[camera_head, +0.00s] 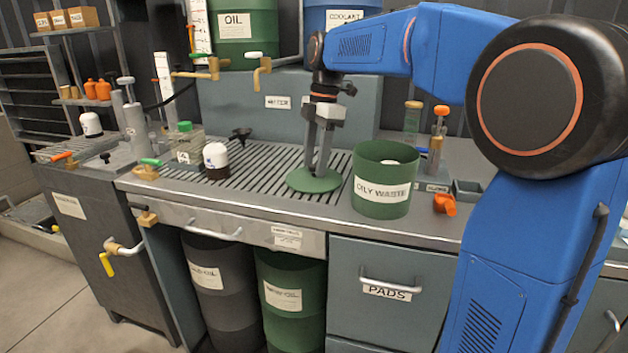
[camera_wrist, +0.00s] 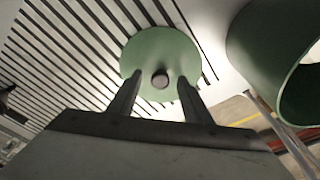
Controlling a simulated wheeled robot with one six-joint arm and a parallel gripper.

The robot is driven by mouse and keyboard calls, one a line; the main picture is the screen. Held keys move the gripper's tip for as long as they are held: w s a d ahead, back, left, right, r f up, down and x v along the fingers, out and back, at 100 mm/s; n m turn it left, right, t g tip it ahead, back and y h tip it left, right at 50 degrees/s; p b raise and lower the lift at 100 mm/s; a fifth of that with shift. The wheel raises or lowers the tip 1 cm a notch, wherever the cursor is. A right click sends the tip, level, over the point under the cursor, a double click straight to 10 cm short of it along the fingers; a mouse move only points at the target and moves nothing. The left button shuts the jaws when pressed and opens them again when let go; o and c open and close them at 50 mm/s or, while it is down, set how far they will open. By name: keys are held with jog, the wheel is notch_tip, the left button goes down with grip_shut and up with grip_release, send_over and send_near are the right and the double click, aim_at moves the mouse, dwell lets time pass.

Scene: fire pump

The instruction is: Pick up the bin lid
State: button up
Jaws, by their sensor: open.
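The bin lid (camera_head: 314,181) is a flat round green disc lying on the slotted grate, just left of the oily waste bin. In the wrist view the lid (camera_wrist: 150,50) shows a dark round knob (camera_wrist: 160,79) at its middle. My gripper (camera_head: 318,172) points down over the lid. In the wrist view my gripper (camera_wrist: 157,88) has its two fingers apart, one on each side of the knob, with gaps between. Whether the fingertips touch the lid cannot be told. The green oily waste bin (camera_head: 382,205) stands uncovered, with something pale inside.
The grate (camera_head: 262,160) has free room left of the lid. A white-capped dark bottle (camera_head: 215,160) and a green-capped container (camera_head: 185,148) stand farther left. An orange item (camera_head: 444,203) lies right of the bin. Taps (camera_head: 262,70) hang over the bench.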

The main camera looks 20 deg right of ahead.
grip_shut()
jog(key=shift+r, duration=0.1)
